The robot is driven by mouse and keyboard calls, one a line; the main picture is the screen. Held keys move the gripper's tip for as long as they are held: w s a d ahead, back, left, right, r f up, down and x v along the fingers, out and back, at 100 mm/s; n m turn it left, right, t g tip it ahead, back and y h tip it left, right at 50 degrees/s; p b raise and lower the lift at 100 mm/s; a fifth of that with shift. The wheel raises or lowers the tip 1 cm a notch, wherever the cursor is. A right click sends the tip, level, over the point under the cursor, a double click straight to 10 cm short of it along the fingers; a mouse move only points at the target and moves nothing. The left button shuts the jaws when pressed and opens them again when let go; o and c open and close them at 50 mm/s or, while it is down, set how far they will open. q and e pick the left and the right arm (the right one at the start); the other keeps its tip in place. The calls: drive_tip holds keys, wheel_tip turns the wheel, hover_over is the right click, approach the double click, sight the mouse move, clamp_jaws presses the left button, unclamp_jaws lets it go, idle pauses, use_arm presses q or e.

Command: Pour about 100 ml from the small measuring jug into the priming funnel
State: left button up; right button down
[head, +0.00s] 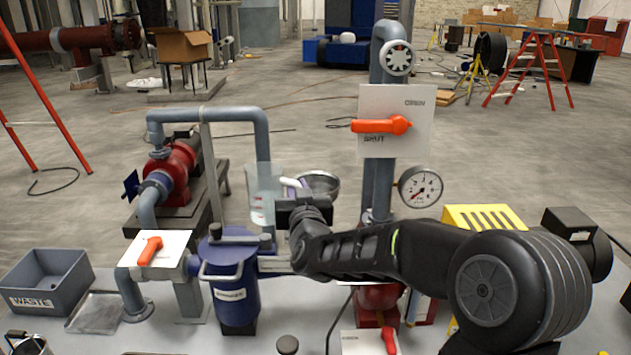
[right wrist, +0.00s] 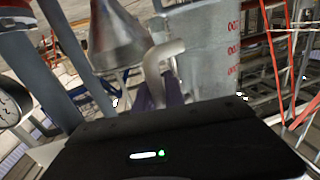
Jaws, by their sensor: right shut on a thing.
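The small measuring jug (head: 263,198) is clear with red markings and looks about upright in the head view. My right gripper (head: 292,194) is shut on its pale handle, which shows in the right wrist view (right wrist: 158,68) beside the jug body (right wrist: 205,62). The priming funnel (head: 318,183) is a grey metal cone just right of the jug and partly behind my right gripper. It also shows in the right wrist view (right wrist: 117,38), left of the jug. No stream is visible, and I cannot tell the liquid level. My left gripper is not in view.
A blue filter housing (head: 234,290) stands below the jug. The upright pipe with an orange-handled valve (head: 382,126) and a pressure gauge (head: 420,187) stand right of the funnel. A grey waste bin (head: 48,284) and a shallow tray (head: 97,313) are at the left.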

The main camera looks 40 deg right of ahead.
drive_tip(key=shift+d+r+m+g+y+b, duration=0.4)
drive_tip(key=shift+m+y, duration=0.5)
drive_tip(key=shift+m, duration=0.75)
drive_tip(key=shift+d+r+m+g+y+b, duration=0.25)
drive_tip(key=shift+r+m+g+y+b, duration=0.5)
drive_tip(key=shift+m, duration=0.85)
drive_tip(key=shift+d+r+m+g+y+b, duration=0.1)
drive_tip(key=shift+d+m+g+y, duration=0.25)
drive_tip(key=shift+m+y, duration=1)
drive_tip(key=shift+a+f+m+b, duration=0.1)
drive_tip(key=shift+f+m+b, duration=0.2)
drive_tip(key=shift+m+b, duration=0.25)
